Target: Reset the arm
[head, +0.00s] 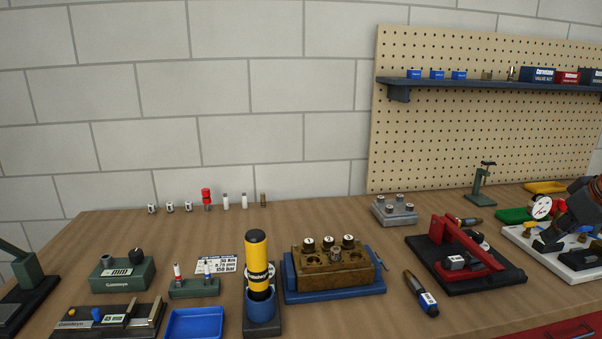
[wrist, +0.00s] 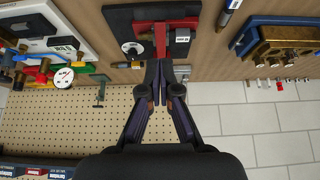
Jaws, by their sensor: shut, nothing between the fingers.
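My gripper (wrist: 160,72) shows in the wrist view, where the scene is upside down. Its dark fingers are together with nothing between them. The fingertips overlap the lower edge of the red-framed fixture on a black base (wrist: 120,20) in that view; I cannot tell the gap between them. The same red-framed fixture (head: 440,228) stands at the right of the bench in the head view.
The wooden bench (head: 360,210) holds a brown block on a blue tray (head: 330,298), a yellow-black cylinder (head: 257,255), a dark pen-like tool (head: 422,295) and a white board with a gauge (head: 560,255). A pegboard (head: 480,120) with a shelf (head: 490,85) is behind.

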